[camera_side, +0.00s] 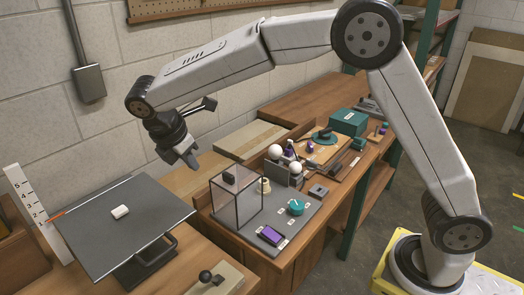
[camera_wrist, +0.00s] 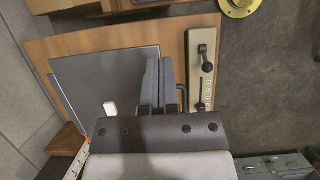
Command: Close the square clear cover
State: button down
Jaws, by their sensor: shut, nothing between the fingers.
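The square clear cover (camera_side: 240,205) is a see-through box with dark edges, on the near-left part of a grey board (camera_side: 262,258). A dark handle (camera_side: 229,176) shows at its top. I cannot tell from this angle whether the cover is fully seated. My gripper (camera_side: 190,160) points down, to the upper left of the cover and apart from it. Its fingers also show in the wrist view (camera_wrist: 160,85), shut together with nothing between them. The cover does not show in the wrist view.
A tilted grey plate (camera_side: 85,235) with a white block (camera_side: 120,212) stands at the left, beside a numbered scale (camera_side: 28,200). A black-knobbed lever (camera_side: 207,277) is at the front. A teal knob (camera_side: 296,207) and purple part (camera_side: 270,235) sit right of the cover; white globes (camera_side: 275,152) stand behind.

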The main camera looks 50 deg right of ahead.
aim_at(226, 186)
jog(key=shift+f, duration=0.1)
jog(key=d+f, duration=0.2)
jog(key=f, duration=0.1)
jog(key=d+f, duration=0.2)
jog(key=f, duration=0.1)
jog(key=d+f, duration=0.2)
jog(key=f, duration=0.1)
jog(key=shift+d, duration=0.85)
jog(key=d, duration=1.3)
jog(key=shift+d, duration=0.25)
